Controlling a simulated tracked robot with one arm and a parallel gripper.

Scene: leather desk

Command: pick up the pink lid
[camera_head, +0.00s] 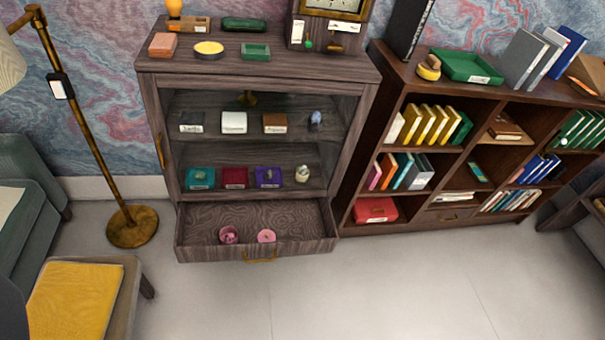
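Two small pink things lie in the open bottom drawer (196,243) of the dark wood cabinet. The right one (266,236) is flat, round and pale pink and looks like the pink lid. The left one (228,235) is a darker pink, rounded and taller, perhaps a small pot; its details are too small to tell. The two are apart, near the drawer's front panel. My gripper is not in view.
The floor (300,300) before the drawer is clear. A brass floor lamp (131,227) and a seat with a yellow cushion (75,300) stand at left. A bookcase (400,228) stands at right. Small items fill the cabinet shelves (275,155) above the drawer.

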